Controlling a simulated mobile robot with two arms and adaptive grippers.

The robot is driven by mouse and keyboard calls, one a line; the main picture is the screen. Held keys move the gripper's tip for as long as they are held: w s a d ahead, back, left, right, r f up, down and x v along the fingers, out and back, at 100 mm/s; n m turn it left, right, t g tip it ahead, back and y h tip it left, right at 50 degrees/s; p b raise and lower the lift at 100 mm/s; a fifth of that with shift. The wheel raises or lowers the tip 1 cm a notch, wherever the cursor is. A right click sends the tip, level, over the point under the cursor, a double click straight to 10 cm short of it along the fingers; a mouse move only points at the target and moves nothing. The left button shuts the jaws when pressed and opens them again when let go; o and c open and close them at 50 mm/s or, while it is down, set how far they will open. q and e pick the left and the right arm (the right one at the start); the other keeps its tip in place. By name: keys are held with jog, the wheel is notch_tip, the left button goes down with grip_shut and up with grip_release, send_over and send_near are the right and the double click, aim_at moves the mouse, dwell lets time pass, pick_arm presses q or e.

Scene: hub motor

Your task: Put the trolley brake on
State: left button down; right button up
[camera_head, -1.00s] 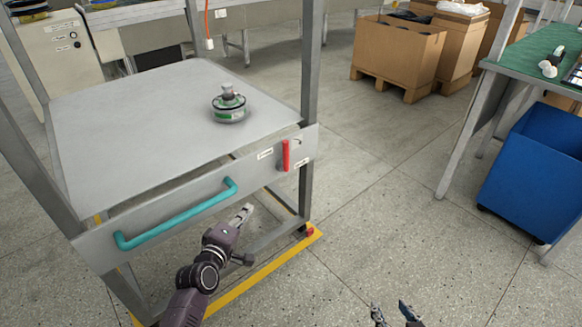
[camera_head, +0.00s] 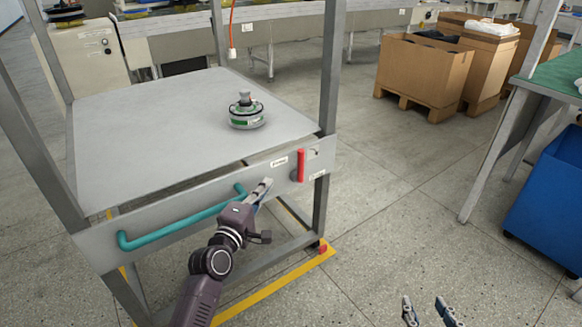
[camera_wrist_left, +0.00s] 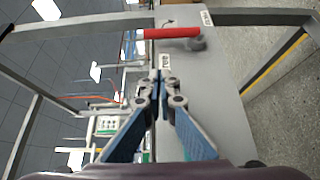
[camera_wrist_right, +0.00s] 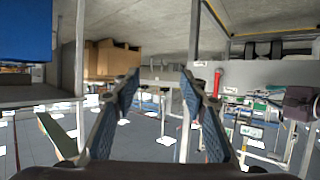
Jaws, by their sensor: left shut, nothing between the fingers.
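The trolley (camera_head: 105,247) is a grey metal frame with a flat shelf and a teal handle (camera_head: 170,230) on its front panel. The red brake lever (camera_head: 301,166) stands upright at the panel's right end, beside small labels. It also shows in the left wrist view (camera_wrist_left: 172,33), with a grey pivot at one end, and in the right wrist view (camera_wrist_right: 218,82). My left gripper (camera_head: 266,184) is shut and empty, in front of the panel, a little left of the lever and apart from it. My right gripper (camera_head: 425,300) is open and empty, low over the floor at the bottom right.
A round hub motor (camera_head: 246,112) sits on the trolley shelf. Yellow floor tape (camera_head: 280,282) runs along the trolley's base. Cardboard boxes (camera_head: 420,75) on pallets stand at the back right, and a blue bin (camera_head: 548,205) at the right. The floor between is clear.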

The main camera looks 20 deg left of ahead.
pick_arm(q)
jog(key=b, duration=0.2)
send_near(299, 166)
jog(key=w+a+r, duration=0.2)
jog(key=w+a, duration=0.1)
jog(key=a, duration=0.1)
jog(key=shift+w+f+b, duration=0.15)
jog(key=shift+w+b, duration=0.2)
jog(key=shift+w, duration=0.5)
jog(key=shift+w+d+b, duration=0.2)
jog(key=shift+w+d, duration=0.35)
jog(key=shift+d, duration=0.2)
jog(key=shift+w+d+b, duration=0.15)
jog(key=shift+w+d, duration=0.45)
jog(key=shift+d, duration=0.2)
pick_arm(e)
notch_tip(299, 166, up, 18)
jog(key=a+t+y, duration=0.2)
jog(key=t+y, duration=0.1)
jog(key=t, duration=0.6)
jog(key=shift+w+a, duration=0.25)
jog(key=shift+w, duration=0.05)
jog(key=shift+f, duration=0.1)
